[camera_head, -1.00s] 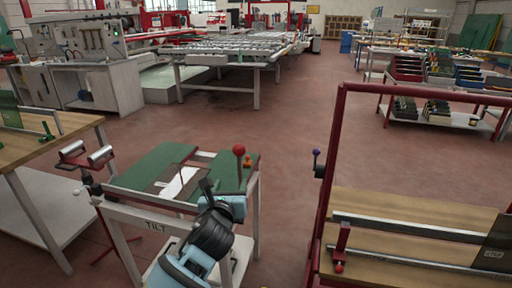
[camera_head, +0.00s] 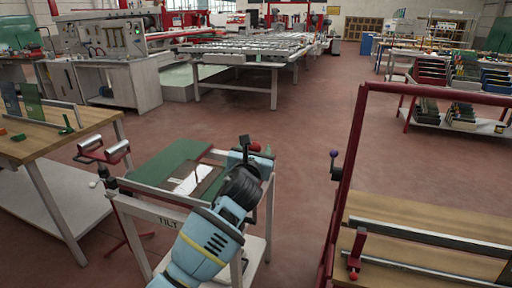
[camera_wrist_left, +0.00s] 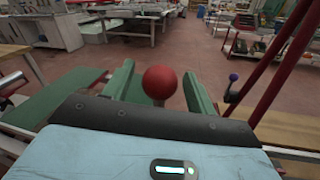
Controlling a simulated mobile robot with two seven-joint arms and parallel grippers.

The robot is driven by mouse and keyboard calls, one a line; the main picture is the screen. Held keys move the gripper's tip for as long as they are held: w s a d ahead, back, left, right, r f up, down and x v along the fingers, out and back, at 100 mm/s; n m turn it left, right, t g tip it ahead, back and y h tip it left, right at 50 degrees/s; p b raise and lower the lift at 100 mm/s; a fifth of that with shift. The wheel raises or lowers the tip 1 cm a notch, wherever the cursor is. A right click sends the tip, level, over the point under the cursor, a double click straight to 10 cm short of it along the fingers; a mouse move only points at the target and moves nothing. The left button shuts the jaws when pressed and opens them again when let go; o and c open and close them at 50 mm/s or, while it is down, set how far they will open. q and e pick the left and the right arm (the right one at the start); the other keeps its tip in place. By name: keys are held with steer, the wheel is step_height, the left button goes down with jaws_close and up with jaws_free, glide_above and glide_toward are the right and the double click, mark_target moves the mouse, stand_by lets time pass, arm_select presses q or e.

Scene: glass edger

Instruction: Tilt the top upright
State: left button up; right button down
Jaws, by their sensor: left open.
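The tilt table's green top (camera_head: 172,160) lies flat on a white frame marked TILT (camera_head: 165,220), with a dark piece and a white strip on it. A red ball knob (camera_head: 255,147) stands at its right side, partly behind my left gripper (camera_head: 248,150). In the left wrist view the red knob (camera_wrist_left: 160,82) shows between the two spread green fingers of the left gripper (camera_wrist_left: 159,88), which is open. Whether a finger touches the knob or its stem I cannot tell. My right gripper is not in view.
A wooden bench (camera_head: 60,130) stands at the left, with a red roller stand (camera_head: 105,152) beside the tilt table. A red-framed wooden table (camera_head: 400,215) with a purple knob (camera_head: 334,154) stands at the right. The floor between (camera_head: 300,190) is clear.

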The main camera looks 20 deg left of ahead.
arm_select(q)
steer(key=shift+w+a, duration=0.15)
steer(key=shift+w, duration=0.85)
jaws_close()
